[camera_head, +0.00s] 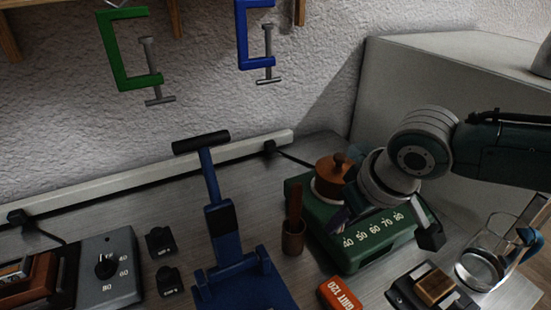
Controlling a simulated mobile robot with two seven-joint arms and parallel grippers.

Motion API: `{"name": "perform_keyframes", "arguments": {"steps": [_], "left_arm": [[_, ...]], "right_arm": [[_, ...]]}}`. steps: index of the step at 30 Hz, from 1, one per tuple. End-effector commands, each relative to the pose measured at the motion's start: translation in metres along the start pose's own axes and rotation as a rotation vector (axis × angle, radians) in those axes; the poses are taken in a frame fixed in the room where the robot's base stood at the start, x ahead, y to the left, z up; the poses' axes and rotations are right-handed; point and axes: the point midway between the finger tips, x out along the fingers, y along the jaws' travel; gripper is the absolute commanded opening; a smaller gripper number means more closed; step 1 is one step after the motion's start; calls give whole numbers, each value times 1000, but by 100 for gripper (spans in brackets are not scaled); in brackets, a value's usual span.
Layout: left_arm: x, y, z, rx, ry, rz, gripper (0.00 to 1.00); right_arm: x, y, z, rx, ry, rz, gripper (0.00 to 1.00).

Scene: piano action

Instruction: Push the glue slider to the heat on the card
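The green glue heater (352,256) stands on the right of the bench, with a scale reading 40, 50, 60, 70, 80 on its front. A copper-coloured pot with a round knobbed lid (332,172) sits in its top. My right gripper (386,226) hangs over the heater's right part, its two fingers apart, one near the left of the scale and one past its right end. I cannot make out the slider; the gripper covers part of the heater top. I see no card with a heat setting. My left gripper is not in view.
A wooden-handled brush stands in a small brown cup (293,238) left of the heater. A blue lever press (226,240), an orange grit block (340,293), a glass jug (485,262) and a grey dial box (108,268) stand around. Clamps (126,50) hang on the wall.

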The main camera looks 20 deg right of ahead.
Motion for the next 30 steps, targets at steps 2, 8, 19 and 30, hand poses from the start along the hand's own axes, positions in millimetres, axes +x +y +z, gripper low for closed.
{"name": "perform_keyframes", "arguments": {"steps": [2,8,19,30], "left_arm": [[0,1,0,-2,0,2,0],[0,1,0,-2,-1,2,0],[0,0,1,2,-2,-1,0],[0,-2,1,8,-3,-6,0]], "right_arm": [[0,0,0,0,0,0,18],[0,0,0,0,-1,0,0],[0,0,0,0,-1,0,0],[0,0,0,0,-1,0,0]]}}
